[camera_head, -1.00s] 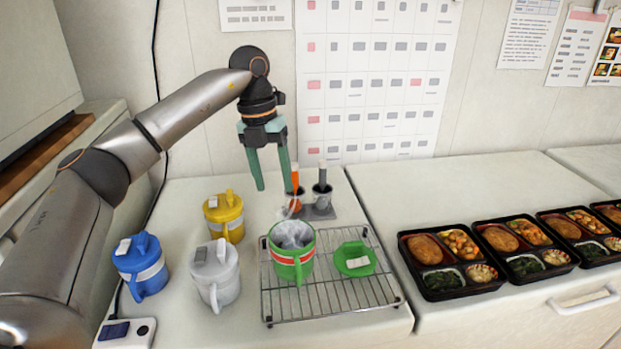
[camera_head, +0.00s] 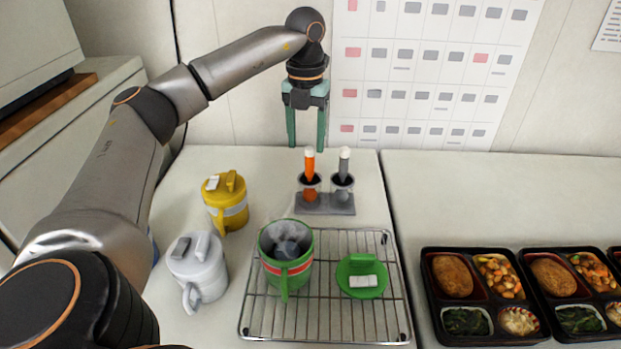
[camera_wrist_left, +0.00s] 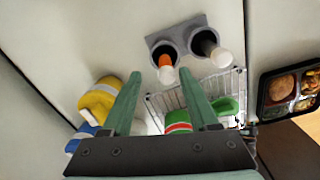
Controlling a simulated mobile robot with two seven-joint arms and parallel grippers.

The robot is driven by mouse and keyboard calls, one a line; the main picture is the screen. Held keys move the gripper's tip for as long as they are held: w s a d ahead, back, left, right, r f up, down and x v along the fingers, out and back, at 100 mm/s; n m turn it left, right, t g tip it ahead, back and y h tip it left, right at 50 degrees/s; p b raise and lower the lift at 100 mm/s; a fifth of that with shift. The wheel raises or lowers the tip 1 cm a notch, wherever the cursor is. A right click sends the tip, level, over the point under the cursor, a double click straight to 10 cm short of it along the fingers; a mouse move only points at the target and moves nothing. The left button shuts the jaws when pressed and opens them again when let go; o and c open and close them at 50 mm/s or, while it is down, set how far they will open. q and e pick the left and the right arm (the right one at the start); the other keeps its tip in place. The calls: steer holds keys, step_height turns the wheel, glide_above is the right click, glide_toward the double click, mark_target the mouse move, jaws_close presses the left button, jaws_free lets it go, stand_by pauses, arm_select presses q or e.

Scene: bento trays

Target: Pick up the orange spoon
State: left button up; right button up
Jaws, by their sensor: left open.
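The orange spoon (camera_head: 309,166) stands upright in the left cup of a small grey two-cup holder (camera_head: 328,207), its orange handle with a pale tip pointing up. A grey-handled spoon (camera_head: 344,165) stands in the right cup. My left gripper (camera_head: 307,147) is open and empty, pointing down above and behind the orange spoon, apart from it. In the left wrist view the orange spoon (camera_wrist_left: 165,69) shows between and just beyond the open fingertips (camera_wrist_left: 160,76), with the grey spoon to its right. My right gripper is not visible.
A wire rack (camera_head: 330,315) in front of the holder bears an open green mug (camera_head: 286,268) and a green lid (camera_head: 361,277). Yellow (camera_head: 226,203) and white (camera_head: 197,267) lidded mugs stand left. Bento trays (camera_head: 484,292) are at right. The counter around the holder is clear.

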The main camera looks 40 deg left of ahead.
mark_target(309, 176)
arm_select(q)
steer(key=shift+d+f, duration=0.25)
steer(key=shift+f, duration=1.25)
steer(key=shift+d+f, duration=0.2)
steer(key=shift+f, duration=1.3)
jaws_close()
